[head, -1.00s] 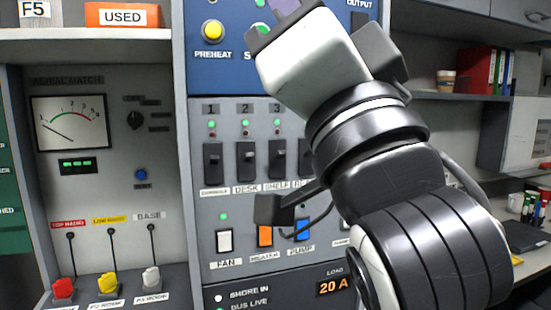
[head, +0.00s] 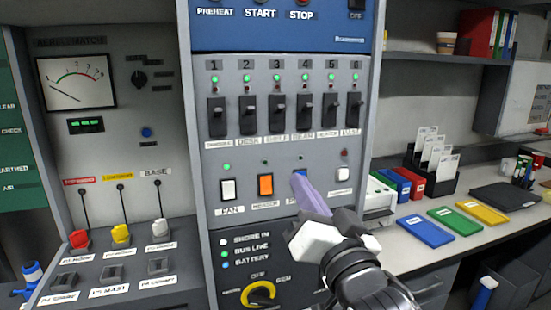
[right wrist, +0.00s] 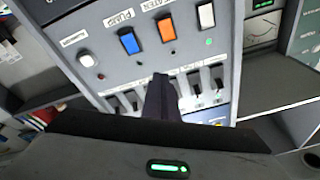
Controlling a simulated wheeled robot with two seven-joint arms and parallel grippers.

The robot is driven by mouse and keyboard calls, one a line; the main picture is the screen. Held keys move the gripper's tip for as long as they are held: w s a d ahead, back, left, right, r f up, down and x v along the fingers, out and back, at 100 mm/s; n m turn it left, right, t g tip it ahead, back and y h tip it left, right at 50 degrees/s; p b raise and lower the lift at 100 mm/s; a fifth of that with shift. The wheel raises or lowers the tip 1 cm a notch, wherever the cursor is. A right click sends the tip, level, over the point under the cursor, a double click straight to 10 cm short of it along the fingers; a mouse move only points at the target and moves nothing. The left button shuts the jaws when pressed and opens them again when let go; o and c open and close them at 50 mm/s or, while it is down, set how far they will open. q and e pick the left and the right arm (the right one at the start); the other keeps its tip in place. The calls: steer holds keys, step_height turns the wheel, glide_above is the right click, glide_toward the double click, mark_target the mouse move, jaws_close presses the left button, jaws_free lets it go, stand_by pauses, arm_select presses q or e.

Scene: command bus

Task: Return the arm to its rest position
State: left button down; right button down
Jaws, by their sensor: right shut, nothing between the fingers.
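My right gripper (head: 303,182) is low in the head view, in front of the switch panel (head: 210,170). Its purple fingers are together and empty, and they cover part of the blue pump switch (head: 299,174). Whether they touch the panel cannot be told from the head view. In the right wrist view, the dark closed fingers (right wrist: 160,90) point at the panel, which looks upside down there. The blue switch (right wrist: 130,42) and the orange switch (right wrist: 166,29) show clear of the fingertips. My left gripper is not in view.
Several black breaker levers (head: 277,111) stand above the switches.

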steer(key=s+d+f+n+g+h, duration=0.1)
steer(key=d+f+g, duration=0.1)
steer(key=f, duration=0.8)
steer(key=s+d+f+g, duration=0.1)
steer(key=f+g, duration=0.1)
steer(key=f, duration=0.9)
steer(key=s+d+f+n+g+h, duration=0.1)
steer(key=s+d+f+g, duration=0.2)
steer(key=s+f, duration=1)
steer(key=s+d+f+n+g+h, duration=0.1)
steer(key=s+d+f, duration=0.5)
steer(key=s+f, duration=0.7)
step_height(320, 180, down, 5)
steer(key=n+g, duration=0.1)
steer(key=g, duration=0.1)
steer(key=shift+g, duration=0.4)
steer(key=shift+d, duration=0.1)
steer(key=shift+s, duration=0.1)
